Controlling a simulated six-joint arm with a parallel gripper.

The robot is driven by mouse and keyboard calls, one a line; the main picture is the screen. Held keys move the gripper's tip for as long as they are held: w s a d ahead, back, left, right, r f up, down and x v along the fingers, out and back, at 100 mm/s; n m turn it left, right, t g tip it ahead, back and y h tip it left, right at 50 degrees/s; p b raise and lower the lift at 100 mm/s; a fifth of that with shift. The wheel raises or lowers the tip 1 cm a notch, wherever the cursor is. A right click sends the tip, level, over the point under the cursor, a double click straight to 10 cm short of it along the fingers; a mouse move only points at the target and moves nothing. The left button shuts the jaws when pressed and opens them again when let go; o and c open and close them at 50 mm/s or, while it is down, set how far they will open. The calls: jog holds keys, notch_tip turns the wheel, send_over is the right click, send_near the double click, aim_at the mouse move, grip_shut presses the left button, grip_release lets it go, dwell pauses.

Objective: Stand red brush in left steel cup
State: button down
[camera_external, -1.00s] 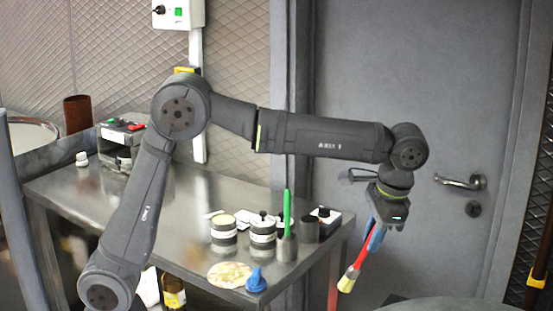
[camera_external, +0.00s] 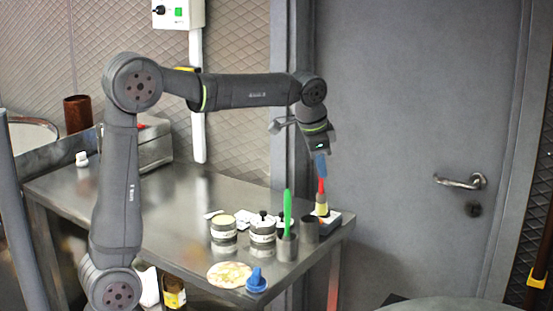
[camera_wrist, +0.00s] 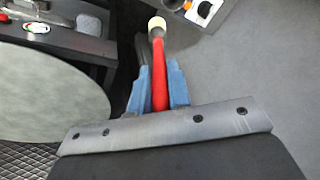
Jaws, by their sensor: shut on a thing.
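My gripper (camera_external: 321,166) has blue fingers shut on the red brush (camera_external: 321,187). The brush hangs nearly upright, with its yellow collar and pale bristles pointing down. In the wrist view the gripper (camera_wrist: 158,90) grips the red handle, and the brush's bristle end (camera_wrist: 157,24) points away. Two steel cups stand near the table's right end. The left cup (camera_external: 287,248) has a green-handled tool (camera_external: 287,205) standing in it. The right cup (camera_external: 309,231) shows nothing standing in it. The bristles appear just above and right of the right cup; their exact depth is unclear.
A white box (camera_external: 333,218) sits behind the right cup. A flatbread (camera_external: 229,275) and a blue object (camera_external: 256,281) lie at the front edge.

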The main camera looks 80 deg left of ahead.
jog(key=s+a, duration=0.3)
jog(key=a, duration=0.3)
notch_tip(320, 180, down, 9)
jog(key=shift+w+d+t, duration=0.15)
jog(key=shift+d+t, duration=0.1)
jog(key=shift+t, duration=0.15)
dwell(0.4)
jog(key=c, duration=1.3)
grip_release()
jog(key=shift+r, duration=0.1)
jog(key=v, duration=1.7)
jog(key=shift+r, duration=0.1)
